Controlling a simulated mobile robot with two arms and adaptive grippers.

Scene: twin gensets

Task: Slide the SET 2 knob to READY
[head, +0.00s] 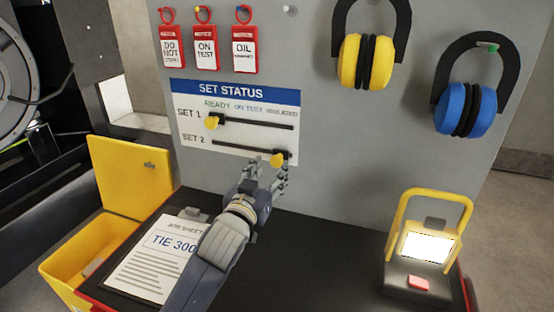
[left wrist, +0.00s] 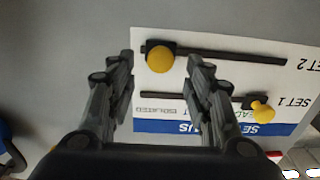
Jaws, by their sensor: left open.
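The SET STATUS board (head: 235,90) carries two slots under the labels READY, ON TEST and ISOLATED. The yellow SET 2 knob (head: 277,160) is at the right end of the lower slot, the ISOLATED side. The yellow SET 1 knob (head: 212,122) is at the left, READY end of the upper slot. My left gripper (head: 272,170) is open, just below and in front of the SET 2 knob. In the left wrist view, which is upside down, the SET 2 knob (left wrist: 159,59) appears between the open fingertips; contact cannot be told. The right gripper is not in view.
Red tags (head: 205,52) hang above the board. Yellow earmuffs (head: 366,62) and blue earmuffs (head: 466,110) hang to the right. A yellow box (head: 75,262) is at the left.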

